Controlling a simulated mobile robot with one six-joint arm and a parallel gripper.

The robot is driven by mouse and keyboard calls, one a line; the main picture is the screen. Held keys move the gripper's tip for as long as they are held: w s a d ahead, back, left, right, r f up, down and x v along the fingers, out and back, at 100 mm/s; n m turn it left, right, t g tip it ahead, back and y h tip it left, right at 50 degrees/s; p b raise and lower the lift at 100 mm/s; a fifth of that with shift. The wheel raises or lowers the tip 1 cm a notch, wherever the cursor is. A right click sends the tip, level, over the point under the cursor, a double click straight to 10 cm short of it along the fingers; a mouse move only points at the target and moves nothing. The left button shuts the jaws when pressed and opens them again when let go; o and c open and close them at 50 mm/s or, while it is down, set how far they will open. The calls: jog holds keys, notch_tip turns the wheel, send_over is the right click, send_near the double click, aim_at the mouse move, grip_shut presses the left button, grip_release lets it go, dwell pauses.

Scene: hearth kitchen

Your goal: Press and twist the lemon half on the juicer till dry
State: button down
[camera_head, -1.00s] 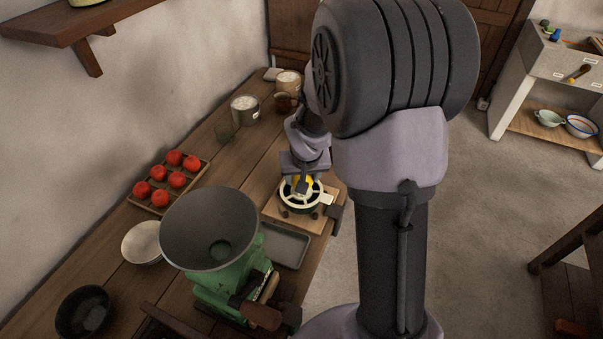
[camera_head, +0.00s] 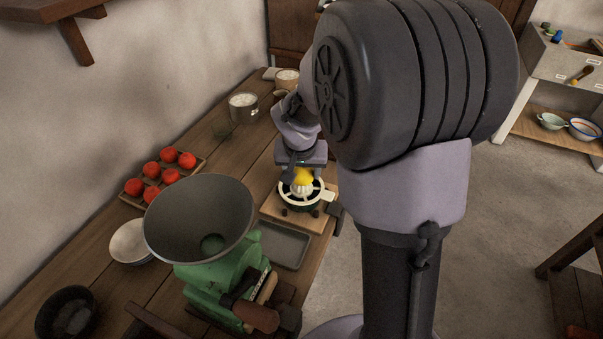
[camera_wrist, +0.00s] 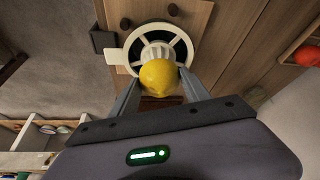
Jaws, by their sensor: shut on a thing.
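The lemon half (camera_head: 303,176) is yellow and sits between the fingers of my gripper (camera_head: 295,172), which is shut on it. In the wrist view the lemon half (camera_wrist: 159,76) shows between the two fingertips of my gripper (camera_wrist: 158,86). The juicer (camera_head: 301,191) is a cream ring with spokes and a ribbed cone, on a wooden board. In the wrist view the juicer (camera_wrist: 128,57) lies just beyond the lemon, with part of its cone in sight. The lemon is at or just above the cone; I cannot tell whether they touch.
A green mill with a wide grey hopper (camera_head: 200,220) stands in front, beside a shallow grey tray (camera_head: 284,245). Red tomatoes (camera_head: 152,170) in a crate and a white bowl (camera_head: 129,242) are at left. Tins (camera_head: 243,106) stand farther back.

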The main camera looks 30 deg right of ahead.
jog(key=shift+r+n+p, duration=0.15)
jog(key=shift+n+p, duration=0.45)
jog(key=shift+p, duration=0.35)
jog(key=n+p, duration=0.1)
jog(key=p, duration=0.1)
jog(key=shift+t+y+p, duration=0.3)
jog(key=shift+y+p, duration=0.1)
jog(key=shift+a+n+y+p, duration=0.1)
jog(key=shift+n+y+p, duration=0.2)
jog(key=shift+n+p, duration=0.55)
jog(key=shift+f+b, duration=0.55)
jog(key=shift+b, duration=0.3)
jog(key=shift+n+b, duration=0.25)
jog(key=shift+b, duration=0.05)
jog(key=n+b, duration=0.1)
jog(key=b, duration=0.2)
jog(key=shift+s+f+n+y, duration=0.1)
jog(key=shift+s+n+y, duration=0.05)
jog(key=shift+n+y, duration=0.2)
jog(key=shift+a+n+b, duration=0.1)
jog(key=shift+n+b, duration=0.15)
jog(key=shift+b, duration=0.35)
jog(key=shift+r+p, duration=0.25)
jog(key=shift+p, duration=0.45)
jog(key=shift+m+p, duration=1)
jog(key=shift+p, duration=0.15)
